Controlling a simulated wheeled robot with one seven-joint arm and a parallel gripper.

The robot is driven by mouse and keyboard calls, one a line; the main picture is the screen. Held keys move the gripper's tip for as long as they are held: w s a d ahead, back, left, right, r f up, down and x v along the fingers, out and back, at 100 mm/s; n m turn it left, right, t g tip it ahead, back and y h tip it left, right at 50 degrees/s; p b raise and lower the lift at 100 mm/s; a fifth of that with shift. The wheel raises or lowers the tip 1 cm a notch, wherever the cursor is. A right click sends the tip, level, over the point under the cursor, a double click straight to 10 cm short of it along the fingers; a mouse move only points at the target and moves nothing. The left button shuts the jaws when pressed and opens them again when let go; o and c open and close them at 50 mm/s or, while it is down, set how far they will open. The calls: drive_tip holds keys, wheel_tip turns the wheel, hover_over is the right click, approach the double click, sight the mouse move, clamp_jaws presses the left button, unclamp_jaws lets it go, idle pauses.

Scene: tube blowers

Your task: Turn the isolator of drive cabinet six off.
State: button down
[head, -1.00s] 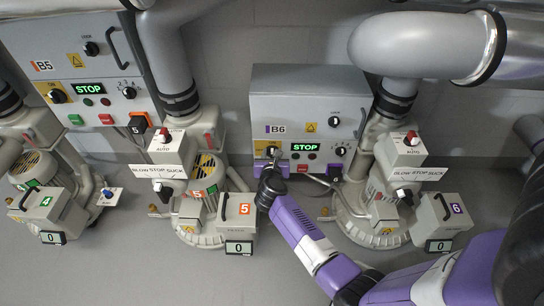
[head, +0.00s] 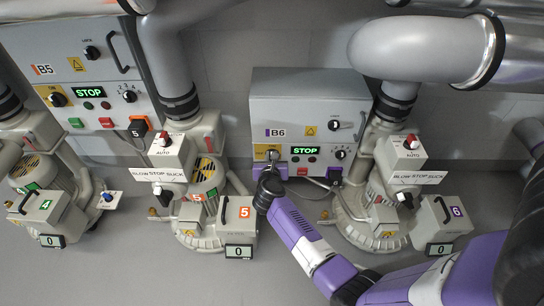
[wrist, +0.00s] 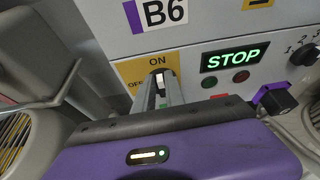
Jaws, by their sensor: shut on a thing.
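Drive cabinet six is the grey box (head: 290,105) marked B6 at the middle of the head view. Its isolator (wrist: 160,75) sits on a yellow plate (wrist: 133,70) marked ON and OFF, below the B6 label. The plate also shows at the cabinet's lower left in the head view (head: 259,150). My gripper (wrist: 163,92) is shut on the isolator handle, with a finger on each side. The handle's pale tip points up toward ON. Most of the handle is hidden by the fingers. The cabinet's green display (head: 304,151) reads STOP.
A selector knob (head: 341,155), a lock knob (head: 334,125) and a purple plug (head: 334,174) are on the same cabinet. Blower 5 (head: 205,180) stands to the left and blower 6 (head: 383,215) to the right. Cabinet B5 (head: 75,65) is at the far left.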

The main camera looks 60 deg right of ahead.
drive_tip(key=shift+w+a+f+n+g+h+b, duration=0.35)
drive_tip(key=shift+n+g+h, duration=0.3)
drive_tip(key=shift+n, duration=0.7)
drive_tip(key=shift+w+a+f+n+g+h+b, duration=0.2)
drive_tip(key=shift+w+n+g+h, duration=0.35)
drive_tip(key=shift+n, duration=0.75)
drive_tip(key=shift+w+a+f+n+g+h+b, duration=0.3)
drive_tip(key=shift+n+g+h, duration=0.35)
drive_tip(key=shift+n, duration=0.7)
drive_tip(key=shift+d, duration=0.1)
drive_tip(key=c, duration=1.4)
unclamp_jaws()
drive_tip(key=shift+r, duration=0.15)
wheel_tip(320, 180, up, 20)
drive_tip(key=p, duration=1.1)
